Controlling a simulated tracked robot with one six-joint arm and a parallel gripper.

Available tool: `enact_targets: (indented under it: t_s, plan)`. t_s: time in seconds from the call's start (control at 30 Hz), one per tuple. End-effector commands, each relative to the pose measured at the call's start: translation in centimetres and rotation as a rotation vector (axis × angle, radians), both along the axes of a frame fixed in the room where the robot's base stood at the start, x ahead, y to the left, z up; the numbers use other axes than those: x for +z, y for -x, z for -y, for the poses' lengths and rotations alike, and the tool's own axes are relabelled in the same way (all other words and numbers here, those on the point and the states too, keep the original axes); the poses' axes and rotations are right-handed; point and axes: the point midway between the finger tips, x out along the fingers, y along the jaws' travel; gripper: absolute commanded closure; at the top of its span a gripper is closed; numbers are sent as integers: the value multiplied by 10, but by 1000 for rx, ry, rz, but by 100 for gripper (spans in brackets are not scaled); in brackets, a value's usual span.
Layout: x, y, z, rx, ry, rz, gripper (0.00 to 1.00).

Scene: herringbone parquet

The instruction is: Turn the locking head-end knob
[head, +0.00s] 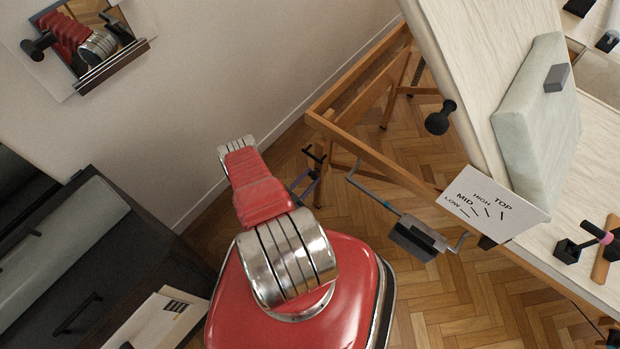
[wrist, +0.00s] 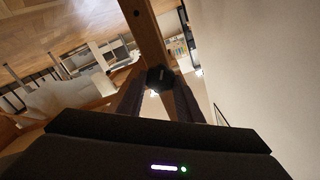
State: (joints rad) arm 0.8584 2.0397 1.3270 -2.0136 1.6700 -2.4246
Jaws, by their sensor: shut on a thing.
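In the wrist view, the dark fingers of my gripper (wrist: 158,84) are shut on a small black knob (wrist: 160,77), one finger on each side. The knob sits against a wooden beam (wrist: 149,38) of the table's frame. The fingers hide much of its sides, and I see no mark that tells its turn angle. In the head view, the wooden frame (head: 352,129) stands beyond my red arm. Small dark parts show by its leg, and I cannot tell the knob from my fingers there.
A grey box (head: 415,239) hangs below the frame. A dark cabinet (head: 80,290) stands left; parquet lies between.

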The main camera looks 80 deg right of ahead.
Motion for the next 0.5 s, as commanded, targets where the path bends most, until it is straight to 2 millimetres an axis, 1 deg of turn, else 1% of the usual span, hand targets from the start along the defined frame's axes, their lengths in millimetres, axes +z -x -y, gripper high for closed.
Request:
enact_targets:
  t_s: [0.03,0.07,0.1,0.37,0.5]
  plan:
    - [-1,1,-1,-2,-3,-1,88]
    - [-1,2,-1,-2,-3,-1,90]
    - [-1,2,2,-5,-2,-1,90]
    - [-1,2,-2,-3,5,20,90]
    - [-1,2,-2,-3,23,60,90]
